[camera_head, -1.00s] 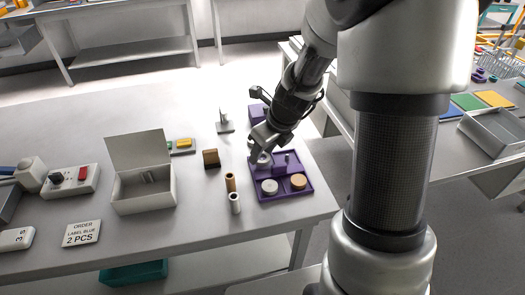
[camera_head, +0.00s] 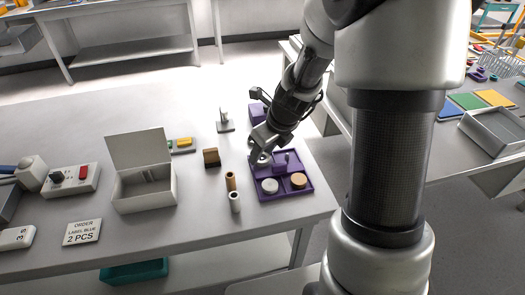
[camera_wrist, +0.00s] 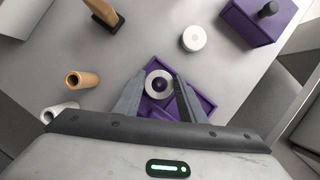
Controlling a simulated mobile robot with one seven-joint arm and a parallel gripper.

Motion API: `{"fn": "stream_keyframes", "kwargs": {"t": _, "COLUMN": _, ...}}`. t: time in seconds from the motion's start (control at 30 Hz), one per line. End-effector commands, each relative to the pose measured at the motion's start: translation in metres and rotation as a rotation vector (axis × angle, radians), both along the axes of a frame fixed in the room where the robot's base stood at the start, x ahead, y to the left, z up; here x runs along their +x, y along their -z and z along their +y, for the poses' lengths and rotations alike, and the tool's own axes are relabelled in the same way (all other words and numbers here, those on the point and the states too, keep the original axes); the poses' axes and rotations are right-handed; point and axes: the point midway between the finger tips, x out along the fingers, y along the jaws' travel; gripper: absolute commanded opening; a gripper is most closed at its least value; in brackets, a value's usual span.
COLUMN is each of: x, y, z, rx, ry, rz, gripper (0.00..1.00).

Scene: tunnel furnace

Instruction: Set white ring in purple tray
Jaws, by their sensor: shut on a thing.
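My gripper (camera_wrist: 160,88) is shut on the white ring (camera_wrist: 159,84), which sits between the two fingertips in the wrist view. Something dark purple shows through the ring's hole. The purple tray (camera_wrist: 204,99) lies beneath, partly hidden by the ring and fingers. In the head view, my gripper (camera_head: 261,155) is at the tray's back left part, and the tray (camera_head: 286,197) lies near the table's right edge. I cannot tell whether the ring touches the tray. A white disc (camera_head: 270,185) and a tan disc (camera_head: 298,180) sit in the tray's front part.
A tan tube (camera_head: 231,181) and a white tube (camera_head: 235,202) stand left of the tray. A purple box (camera_head: 257,114) stands behind the tray.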

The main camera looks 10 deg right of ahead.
Motion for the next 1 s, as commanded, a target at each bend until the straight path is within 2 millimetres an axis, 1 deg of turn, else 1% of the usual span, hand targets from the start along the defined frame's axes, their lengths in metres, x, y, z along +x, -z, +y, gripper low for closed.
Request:
{"fn": "stream_keyframes", "kwargs": {"t": 0.37, "x": -0.0001, "y": 0.0049, "z": -0.0001, "rx": 0.0, "ry": 0.001, "rz": 0.0, "gripper": 0.15}}
{"fn": "stream_keyframes", "kwargs": {"t": 0.67, "x": 0.0, "y": 0.0051, "z": 0.0, "rx": 0.0, "ry": 0.001, "rz": 0.0, "gripper": 0.15}}
{"fn": "stream_keyframes", "kwargs": {"t": 0.7, "x": -0.0001, "y": 0.005, "z": 0.0, "rx": 0.0, "ry": 0.001, "rz": 0.0, "gripper": 0.43}}
{"fn": "stream_keyframes", "kwargs": {"t": 0.8, "x": -0.0001, "y": 0.005, "z": 0.0, "rx": 0.0, "ry": 0.0, "rz": 0.0, "gripper": 0.59}}
{"fn": "stream_keyframes", "kwargs": {"t": 1.0, "x": 0.0, "y": 0.005, "z": 0.0, "rx": 0.0, "ry": 0.0, "rz": 0.0, "gripper": 0.59}}
